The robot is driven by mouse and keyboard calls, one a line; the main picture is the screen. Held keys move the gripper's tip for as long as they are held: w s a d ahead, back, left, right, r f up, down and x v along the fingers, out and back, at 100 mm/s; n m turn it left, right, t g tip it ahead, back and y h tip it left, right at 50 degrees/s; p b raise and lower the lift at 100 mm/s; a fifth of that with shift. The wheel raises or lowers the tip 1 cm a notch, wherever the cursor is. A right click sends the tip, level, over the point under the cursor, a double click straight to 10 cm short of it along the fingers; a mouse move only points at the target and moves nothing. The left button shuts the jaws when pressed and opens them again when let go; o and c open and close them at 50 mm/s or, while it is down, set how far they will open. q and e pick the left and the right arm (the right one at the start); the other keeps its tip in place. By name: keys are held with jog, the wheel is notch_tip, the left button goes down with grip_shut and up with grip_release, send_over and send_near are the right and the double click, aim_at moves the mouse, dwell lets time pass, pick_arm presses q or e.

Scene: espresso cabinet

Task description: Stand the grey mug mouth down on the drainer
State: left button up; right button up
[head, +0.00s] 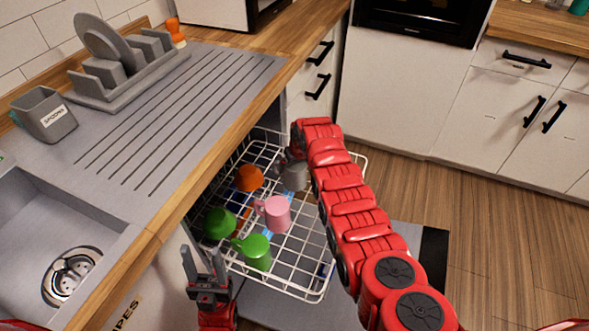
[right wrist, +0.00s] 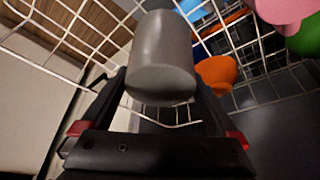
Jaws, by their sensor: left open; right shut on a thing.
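The grey mug (head: 294,176) is at the far side of the white wire dishwasher rack (head: 313,262), partly hidden by my right arm. My right gripper (head: 287,158) is shut on it; in the right wrist view the mug (right wrist: 162,55) sits between the two fingers (right wrist: 160,88). A smooth closed end of the mug faces the wrist camera, and its mouth is out of sight. The drainer (head: 195,115) is the grey grooved surface beside the sink, and its grooved part is bare. My left gripper (head: 207,284) is open and empty, low beside the counter edge.
A pink mug (head: 276,213), two green mugs (head: 256,251) (head: 219,223) and an orange mug (head: 249,178) are in the rack. A dish rack with plates (head: 110,45) and a spoons holder (head: 45,115) stand at the drainer's back. The wooden counter edge (head: 200,190) separates drainer and rack.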

notch_tip(320, 180, up, 6)
jog(key=shift+f, duration=0.2)
jog(key=shift+f+b, duration=1.95)
jog(key=shift+f, duration=2.75)
jog(key=o, duration=1.3)
jog(key=shift+r, duration=0.1)
